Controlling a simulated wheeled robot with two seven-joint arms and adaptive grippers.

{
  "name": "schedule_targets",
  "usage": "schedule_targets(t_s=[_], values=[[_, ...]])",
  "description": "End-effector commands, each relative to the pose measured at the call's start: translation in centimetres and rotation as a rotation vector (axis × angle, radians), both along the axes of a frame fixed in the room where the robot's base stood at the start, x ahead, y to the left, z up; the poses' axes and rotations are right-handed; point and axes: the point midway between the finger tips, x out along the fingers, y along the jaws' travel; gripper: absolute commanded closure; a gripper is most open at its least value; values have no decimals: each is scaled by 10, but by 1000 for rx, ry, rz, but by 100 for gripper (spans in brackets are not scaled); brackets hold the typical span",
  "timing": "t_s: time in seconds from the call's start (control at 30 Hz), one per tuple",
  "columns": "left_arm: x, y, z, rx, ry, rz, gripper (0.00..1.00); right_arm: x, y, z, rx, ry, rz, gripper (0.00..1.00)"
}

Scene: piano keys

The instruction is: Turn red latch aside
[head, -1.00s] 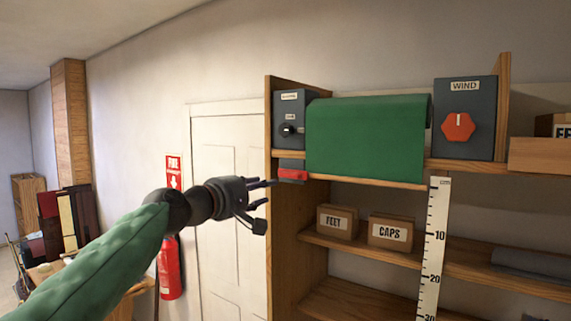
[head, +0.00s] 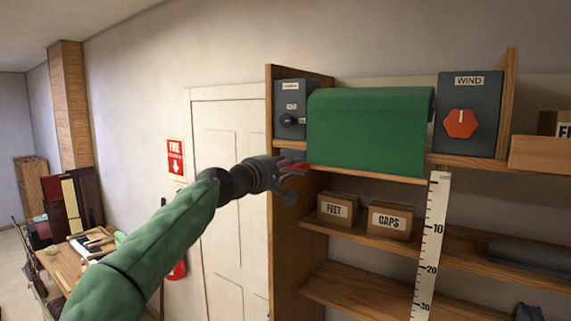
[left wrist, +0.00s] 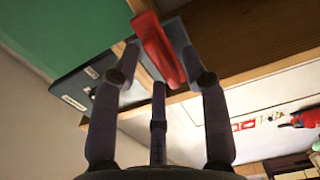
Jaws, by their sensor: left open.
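The red latch (head: 291,168) sits at the shelf's left front edge, below the dark box with a black knob (head: 291,121). My left gripper (head: 288,172) is at the latch and partly covers it in the head view. In the left wrist view the red latch (left wrist: 158,50) is a long bar lying between the fingers of my open left gripper (left wrist: 160,82). Two fingers are on either side of it and one is below. I cannot tell whether any finger touches it. My right gripper is in neither view.
A green cover (head: 368,132) hangs on the upper shelf to the right of the latch. A dark box with a red knob (head: 461,124) stands further right. Boxes marked FEET (head: 338,210) and CAPS (head: 390,221) are on the shelf below. A white door (head: 228,150) is behind my left arm.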

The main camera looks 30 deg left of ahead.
Motion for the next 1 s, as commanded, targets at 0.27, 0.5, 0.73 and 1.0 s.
schedule_targets(t_s=[0.27,0.5,0.73,1.0], values=[[1,0,0,0,-1,0,55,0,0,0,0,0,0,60],[1,0,0,0,0,0,100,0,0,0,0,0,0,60],[1,0,-1,11,-1,0,100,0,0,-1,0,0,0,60],[1,-1,-2,119,-10,0,100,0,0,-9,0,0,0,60]])
